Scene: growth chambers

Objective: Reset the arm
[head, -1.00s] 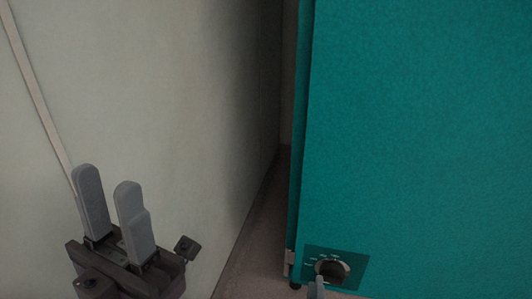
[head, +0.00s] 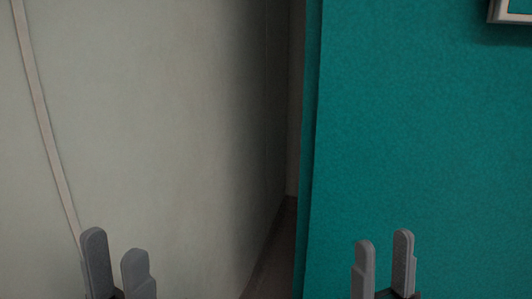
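My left gripper (head: 117,262) is at the bottom left, in front of the pale wall. Its two grey fingers stand upright and apart, with nothing between them. My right gripper (head: 383,264) is at the bottom right, in front of the teal chamber (head: 420,140). Its two grey fingers also stand apart and empty. The lower parts of both grippers are cut off by the bottom edge of the view.
A pale wall (head: 170,120) with a thin light strip (head: 42,115) fills the left. A narrow dark gap with a bit of floor (head: 272,265) lies between wall and chamber. A white-framed panel (head: 511,12) shows at the top right corner.

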